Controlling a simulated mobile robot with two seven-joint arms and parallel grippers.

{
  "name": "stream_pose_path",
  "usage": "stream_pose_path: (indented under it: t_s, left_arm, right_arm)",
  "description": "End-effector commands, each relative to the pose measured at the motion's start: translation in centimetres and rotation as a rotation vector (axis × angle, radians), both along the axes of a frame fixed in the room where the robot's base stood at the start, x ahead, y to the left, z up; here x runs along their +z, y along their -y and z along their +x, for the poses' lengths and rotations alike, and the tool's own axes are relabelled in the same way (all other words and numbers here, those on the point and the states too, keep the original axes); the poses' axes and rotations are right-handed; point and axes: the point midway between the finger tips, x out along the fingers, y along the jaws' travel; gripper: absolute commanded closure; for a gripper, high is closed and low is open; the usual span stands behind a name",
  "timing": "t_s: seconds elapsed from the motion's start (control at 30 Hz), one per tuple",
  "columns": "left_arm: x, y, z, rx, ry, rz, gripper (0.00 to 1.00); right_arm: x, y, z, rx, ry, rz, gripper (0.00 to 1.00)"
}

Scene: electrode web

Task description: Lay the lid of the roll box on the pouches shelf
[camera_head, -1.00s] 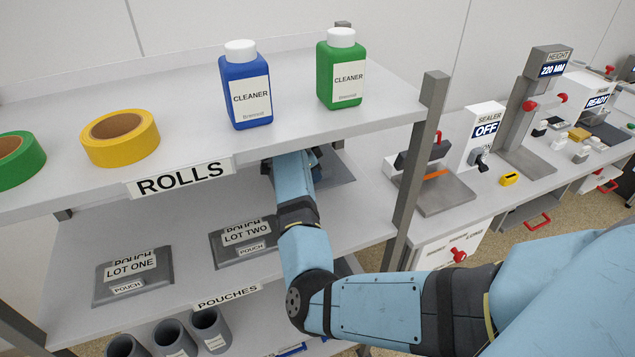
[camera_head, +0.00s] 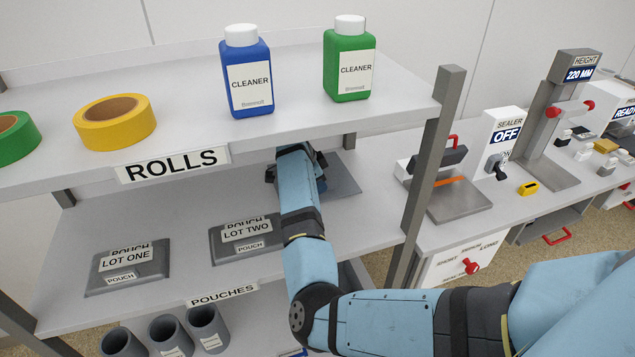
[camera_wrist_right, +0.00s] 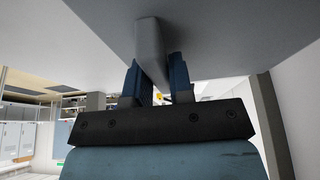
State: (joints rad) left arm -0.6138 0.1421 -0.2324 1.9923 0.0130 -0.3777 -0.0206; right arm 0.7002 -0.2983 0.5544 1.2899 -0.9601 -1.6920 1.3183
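A flat dark grey panel (camera_head: 343,176), which looks like the lid, is at the right of the pouches shelf (camera_head: 170,215), partly hidden by my right arm. I cannot tell whether it rests on the shelf or is just above it. My right gripper (camera_head: 296,172) is under the rolls shelf beside the panel, its fingertips hidden in the head view. In the right wrist view, the fingers of my right gripper (camera_wrist_right: 155,80) sit close against both sides of a light grey bar handle (camera_wrist_right: 149,45) on a broad grey surface. My left gripper and the roll box are not seen.
Two dark pouch trays, lot one (camera_head: 127,268) and lot two (camera_head: 243,238), lie left of my right arm. The rolls shelf (camera_head: 200,130) is overhead with cleaner bottles and tape rolls. A grey post (camera_head: 425,180) stands right of my forearm.

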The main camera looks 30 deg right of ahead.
Motion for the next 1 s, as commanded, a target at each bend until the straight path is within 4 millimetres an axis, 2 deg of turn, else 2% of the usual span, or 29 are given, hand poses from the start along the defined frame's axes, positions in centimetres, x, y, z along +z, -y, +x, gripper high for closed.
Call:
stream_pose_path:
  t_s: [0.03, 0.07, 0.1, 0.37, 0.47, 0.8, 1.0]
  left_arm:
    - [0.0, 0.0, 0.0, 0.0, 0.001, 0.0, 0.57]
    - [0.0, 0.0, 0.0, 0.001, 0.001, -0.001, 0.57]
    - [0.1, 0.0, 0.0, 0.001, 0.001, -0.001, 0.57]
    - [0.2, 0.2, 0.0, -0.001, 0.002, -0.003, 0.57]
    - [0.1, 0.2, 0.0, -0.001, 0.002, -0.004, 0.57]
    - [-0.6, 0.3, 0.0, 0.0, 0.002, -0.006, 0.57]
    - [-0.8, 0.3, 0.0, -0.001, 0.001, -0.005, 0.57]
  right_arm:
    - [0.0, 0.0, 0.0, 0.0, 0.0, 0.0, 0.67]
    - [0.0, 0.0, 0.0, 0.0, -0.001, 0.0, 0.6]
    - [0.0, 0.0, 0.0, 0.0, -0.001, 0.0, 0.58]
    - [0.1, 0.0, 0.0, 0.0, -0.001, 0.0, 0.58]
    - [0.9, -0.2, 0.1, 0.0, 0.001, 0.0, 0.58]
    - [6.0, -2.2, 0.6, 0.0, 0.001, 0.0, 0.58]
    - [7.3, -2.7, 0.6, 0.0, -0.001, 0.0, 0.58]
